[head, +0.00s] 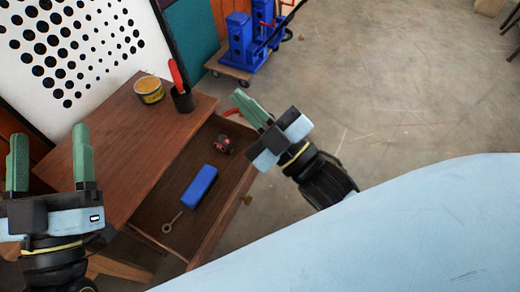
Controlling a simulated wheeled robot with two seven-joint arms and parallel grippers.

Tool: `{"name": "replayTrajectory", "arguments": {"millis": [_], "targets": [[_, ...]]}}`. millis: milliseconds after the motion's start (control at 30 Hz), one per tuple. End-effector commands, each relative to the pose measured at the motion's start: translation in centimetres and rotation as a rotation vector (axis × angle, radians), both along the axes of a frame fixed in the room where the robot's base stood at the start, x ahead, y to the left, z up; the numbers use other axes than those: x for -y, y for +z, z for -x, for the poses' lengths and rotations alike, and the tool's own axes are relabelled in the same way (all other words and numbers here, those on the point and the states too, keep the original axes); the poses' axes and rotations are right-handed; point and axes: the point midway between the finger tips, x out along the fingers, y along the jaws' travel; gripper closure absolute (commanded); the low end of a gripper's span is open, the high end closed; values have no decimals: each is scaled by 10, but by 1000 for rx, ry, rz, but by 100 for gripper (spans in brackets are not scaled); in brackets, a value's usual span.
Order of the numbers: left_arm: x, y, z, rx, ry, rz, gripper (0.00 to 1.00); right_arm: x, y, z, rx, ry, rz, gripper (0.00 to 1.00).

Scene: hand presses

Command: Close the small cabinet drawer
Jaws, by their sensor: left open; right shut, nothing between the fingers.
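The small wooden cabinet (125,135) stands at the left with its drawer (160,215) pulled open toward the right. In the drawer lie a blue box (198,187), a metal ring-ended pin (172,223) and a small red and black item (223,145). The drawer front (222,218) is its right-hand edge.
A yellow tin (149,89) and a black cup (183,98) with a red-handled tool stand on the cabinet top. Blue presses (240,42) sit on a wooden dolly behind. A white perforated board (75,50) stands at the back left. The concrete floor (400,100) at right is mostly clear.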

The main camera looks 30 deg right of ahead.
Motion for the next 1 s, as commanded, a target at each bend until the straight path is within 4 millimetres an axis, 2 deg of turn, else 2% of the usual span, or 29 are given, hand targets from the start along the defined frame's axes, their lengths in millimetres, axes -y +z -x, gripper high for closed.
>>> {"name": "replayTrajectory", "arguments": {"millis": [33,133,200,300,433,533,667,833,1000], "targets": [[0,-3,-2,-34,2,-11,31,2,-34,-7,30,-43,249,100],[-1,-14,-7,-110,6,-36,31,13,-103,-13,155,-99,789,100],[-2,-22,-9,-163,9,-53,31,29,-151,-13,269,-97,1157,100],[-2,-33,-11,-232,12,-74,31,62,-213,-8,454,-39,1621,100],[-4,-44,-13,-303,15,-95,31,110,-273,4,692,90,2055,100],[-5,-50,-13,-338,17,-107,31,139,-300,12,834,188,2247,100],[-5,-53,-13,-353,17,-111,31,158,-317,18,937,259,2360,100],[-3,-44,-12,-289,13,-91,31,154,-326,11,959,270,2378,100],[0,-20,-7,-140,4,-44,31,141,-339,-7,955,266,2377,100]]}}
